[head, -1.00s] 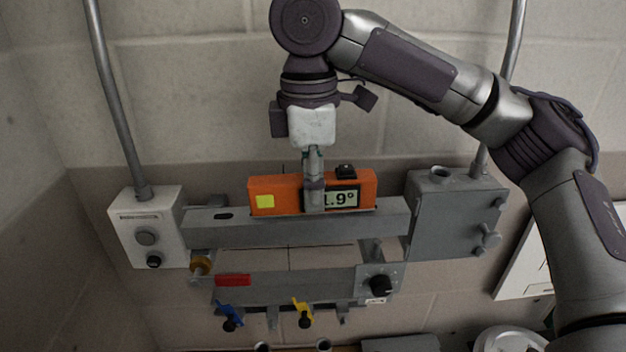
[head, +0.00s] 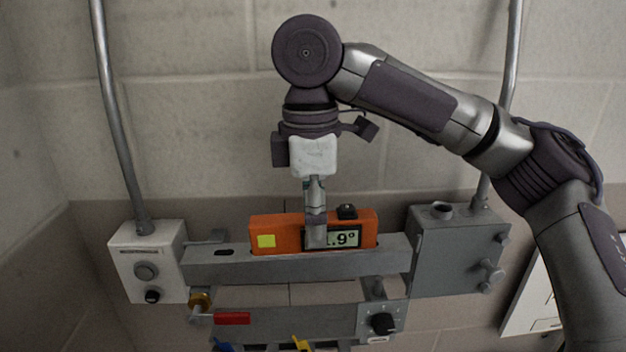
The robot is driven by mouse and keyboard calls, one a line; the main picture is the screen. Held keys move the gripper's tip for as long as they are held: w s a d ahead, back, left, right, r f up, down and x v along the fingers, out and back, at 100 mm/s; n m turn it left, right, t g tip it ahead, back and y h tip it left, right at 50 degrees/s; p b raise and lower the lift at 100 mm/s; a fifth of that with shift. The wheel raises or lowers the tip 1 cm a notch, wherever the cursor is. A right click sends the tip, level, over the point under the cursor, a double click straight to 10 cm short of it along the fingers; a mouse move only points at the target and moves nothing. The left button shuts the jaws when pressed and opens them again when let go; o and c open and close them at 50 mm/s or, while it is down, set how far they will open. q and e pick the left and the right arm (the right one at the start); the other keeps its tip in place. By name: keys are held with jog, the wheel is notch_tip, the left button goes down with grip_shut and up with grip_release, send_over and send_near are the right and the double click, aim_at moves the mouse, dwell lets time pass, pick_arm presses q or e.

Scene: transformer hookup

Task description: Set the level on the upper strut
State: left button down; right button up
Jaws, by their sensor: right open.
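The orange level (head: 283,236) sits upright along the top of the upper strut (head: 290,267), in the middle of the head view. Its display (head: 347,238) is lit, and the first digit is hidden behind my finger; ".9°" shows. My right gripper (head: 316,238) points down at the level, with a finger in front of its face. The jaws are open around the level; the far finger is hidden. My left gripper is not in view.
A light grey box (head: 148,262) stands at the strut's left end and a grey box (head: 459,250) at its right. Conduits run up the wall.

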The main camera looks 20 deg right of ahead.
notch_tip(320, 180, up, 11)
jog(key=shift+a, duration=0.2)
jog(key=shift+f, duration=0.1)
dwell(0.5)
